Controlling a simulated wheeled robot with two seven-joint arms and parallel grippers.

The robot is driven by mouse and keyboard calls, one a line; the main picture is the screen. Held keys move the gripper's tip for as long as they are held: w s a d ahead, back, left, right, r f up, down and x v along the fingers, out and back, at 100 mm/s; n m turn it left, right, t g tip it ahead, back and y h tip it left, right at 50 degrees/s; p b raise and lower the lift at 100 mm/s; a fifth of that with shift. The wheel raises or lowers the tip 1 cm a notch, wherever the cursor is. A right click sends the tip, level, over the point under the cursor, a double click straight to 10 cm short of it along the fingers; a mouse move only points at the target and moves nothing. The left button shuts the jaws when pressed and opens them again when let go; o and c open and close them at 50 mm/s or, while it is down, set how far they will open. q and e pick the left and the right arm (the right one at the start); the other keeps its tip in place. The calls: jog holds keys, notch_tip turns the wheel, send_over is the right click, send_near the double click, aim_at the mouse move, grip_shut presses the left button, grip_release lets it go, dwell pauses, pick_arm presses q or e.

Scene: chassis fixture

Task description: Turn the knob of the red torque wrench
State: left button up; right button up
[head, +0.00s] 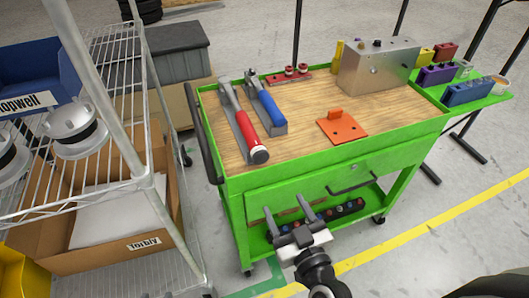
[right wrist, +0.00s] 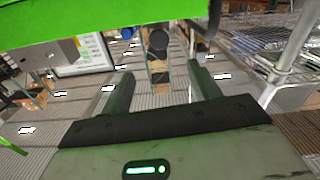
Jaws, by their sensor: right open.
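The red torque wrench (head: 248,125) lies on the wooden top of the green cart, toward its left side. Its grey head points to the back and its red handle to the front. A dark round knob (head: 259,156) is at the handle's near end, close to the cart's front edge. My right gripper (head: 288,214) is in front of the cart, below the drawer level in the picture, apart from the wrench. Its fingers are open and empty; they also show open in the right wrist view (right wrist: 161,92). My left gripper is not in view.
A blue-handled wrench (head: 268,105) lies right beside the red one. An orange bracket (head: 342,127) and a metal box (head: 378,65) are also on the cart top (head: 300,148). The drawer handle (head: 352,182) sticks out in front. A wire shelf (head: 110,187) stands left.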

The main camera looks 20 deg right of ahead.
aim_at(262, 159)
jog(key=w+b, duration=0.3)
jog(key=w, duration=1.1)
jog(key=shift+a+f+b, duration=0.1)
jog(key=shift+a+b, duration=0.05)
jog(key=shift+b, duration=0.2)
jog(key=shift+w, duration=0.65)
pick_arm(q)
jog(key=shift+w+d+f, duration=0.1)
jog(key=shift+d+f, duration=0.05)
jog(key=shift+f, duration=0.35)
jog(key=shift+d+f, duration=0.15)
jog(key=shift+f, duration=0.3)
pick_arm(e)
jog(key=shift+w, duration=0.15)
jog(key=c, duration=1)
